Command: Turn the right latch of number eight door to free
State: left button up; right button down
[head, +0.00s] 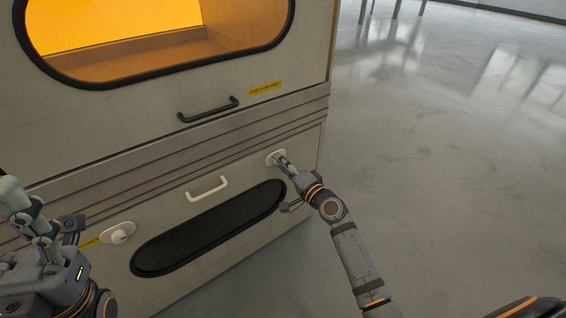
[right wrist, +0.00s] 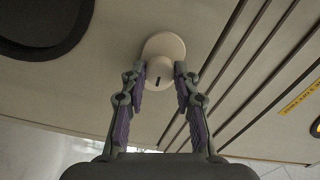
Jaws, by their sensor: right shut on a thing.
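The lower door (head: 165,215) has a white handle (head: 207,188), a dark oval window and a round white latch at each end. The right latch (head: 272,155) shows as a pale knob on an oval plate in the right wrist view (right wrist: 163,45), with a short dark mark on its face. My right gripper (head: 284,164) is shut on this knob, one finger on each side; its fingers also show in the right wrist view (right wrist: 160,75). The left latch (head: 118,233) is untouched. My left gripper (head: 30,215) is at the left edge, apart from the door; its opening is unclear. The door number is not readable.
Above is another door with a dark handle (head: 208,109), an orange-lit window (head: 120,30) and a yellow label (head: 265,88). Ridged trim (head: 170,148) runs between the doors. Open grey floor (head: 440,130) lies to the right of the cabinet.

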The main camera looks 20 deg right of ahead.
jog(key=shift+m, duration=0.5)
jog(key=c, duration=1)
grip_release()
jog(key=v, duration=1.2)
